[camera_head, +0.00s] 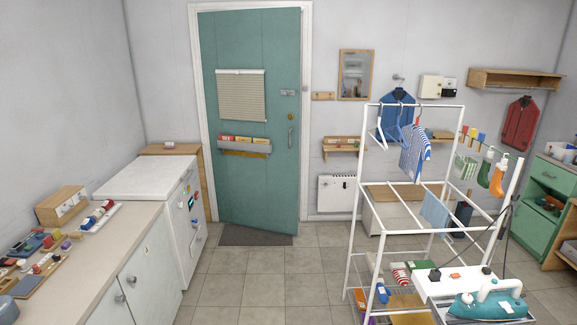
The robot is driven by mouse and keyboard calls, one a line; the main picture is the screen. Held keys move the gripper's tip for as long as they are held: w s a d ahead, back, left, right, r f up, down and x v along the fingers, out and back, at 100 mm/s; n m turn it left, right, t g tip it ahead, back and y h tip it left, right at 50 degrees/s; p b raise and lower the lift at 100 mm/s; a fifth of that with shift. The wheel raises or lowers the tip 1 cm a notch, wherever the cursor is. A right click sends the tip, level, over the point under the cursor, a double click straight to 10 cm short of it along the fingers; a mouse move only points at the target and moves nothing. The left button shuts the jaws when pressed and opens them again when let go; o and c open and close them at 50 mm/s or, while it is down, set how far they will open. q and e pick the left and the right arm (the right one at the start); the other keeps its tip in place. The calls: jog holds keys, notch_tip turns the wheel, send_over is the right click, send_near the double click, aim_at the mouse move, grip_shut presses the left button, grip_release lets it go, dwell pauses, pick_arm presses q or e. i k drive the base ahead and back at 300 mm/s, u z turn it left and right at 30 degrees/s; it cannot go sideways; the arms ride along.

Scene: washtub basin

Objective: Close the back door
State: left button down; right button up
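The back door (255,180) is a teal panel in a white frame (307,110) on the far wall. It has a pleated blind (241,95), a shelf pocket (244,147) and a handle (290,132) on its right side. Its lower right corner sits lower and nearer than the lower left one, so it looks slightly ajar, swung a little into the room with the hinges on the left. Neither of my grippers is in view.
A grey mat (254,236) lies below the door. A white chest appliance (150,180) and a counter (110,240) line the left. A white drying rack (352,230) with clothes stands at the right, near an iron (487,306). The tiled floor (260,280) between is clear.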

aim_at(261, 193)
jog(key=u, duration=0.2)
jog(key=i, duration=3.9)
jog(key=z, duration=0.55)
